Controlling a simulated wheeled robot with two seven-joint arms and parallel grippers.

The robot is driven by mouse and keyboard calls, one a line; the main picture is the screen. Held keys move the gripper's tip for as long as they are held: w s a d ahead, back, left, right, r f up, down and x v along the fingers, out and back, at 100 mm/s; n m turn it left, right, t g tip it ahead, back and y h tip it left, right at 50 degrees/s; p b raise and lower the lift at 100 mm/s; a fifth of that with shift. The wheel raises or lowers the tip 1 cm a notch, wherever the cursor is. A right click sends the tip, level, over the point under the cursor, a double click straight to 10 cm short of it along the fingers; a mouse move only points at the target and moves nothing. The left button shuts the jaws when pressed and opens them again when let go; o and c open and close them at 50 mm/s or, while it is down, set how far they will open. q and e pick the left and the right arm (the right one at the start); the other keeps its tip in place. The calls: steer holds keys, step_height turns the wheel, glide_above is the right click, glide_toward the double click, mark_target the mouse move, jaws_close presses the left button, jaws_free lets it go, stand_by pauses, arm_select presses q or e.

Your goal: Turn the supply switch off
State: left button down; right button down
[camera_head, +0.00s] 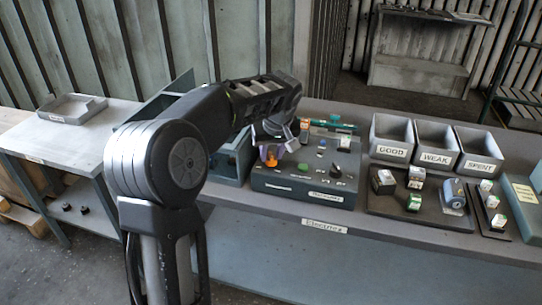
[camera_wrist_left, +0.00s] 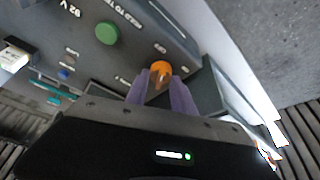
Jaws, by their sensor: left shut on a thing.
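A dark grey control box (camera_head: 300,185) stands on the bench, with small knobs and buttons on its sloped top. An orange switch knob (camera_head: 271,161) sits near its left edge, and it also shows in the wrist view (camera_wrist_left: 160,69). My left gripper (camera_wrist_left: 159,84) has its purple fingers closed on either side of the orange knob. In the head view the left gripper (camera_head: 267,152) reaches down over the box's left end. The small label texts near the knob are too blurred to read. My right gripper is not in view.
A green button (camera_wrist_left: 107,33) and smaller controls share the panel. Bins marked GOOD (camera_head: 390,153), WEAK (camera_head: 435,159) and SPENT (camera_head: 482,167) stand to the right. A dark tray (camera_head: 392,205) with small blocks lies before them. A side table (camera_head: 50,150) is at left.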

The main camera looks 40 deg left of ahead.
arm_select(q)
steer(key=shift+n+g+y, duration=0.4)
steer(key=shift+n+g, duration=0.1)
steer(key=shift+n, duration=1.1)
steer(key=c, duration=1.1)
jaws_free()
steer(key=v, duration=0.7)
steer(key=shift+d+r+b, duration=0.15)
steer(key=shift+r+b, duration=0.25)
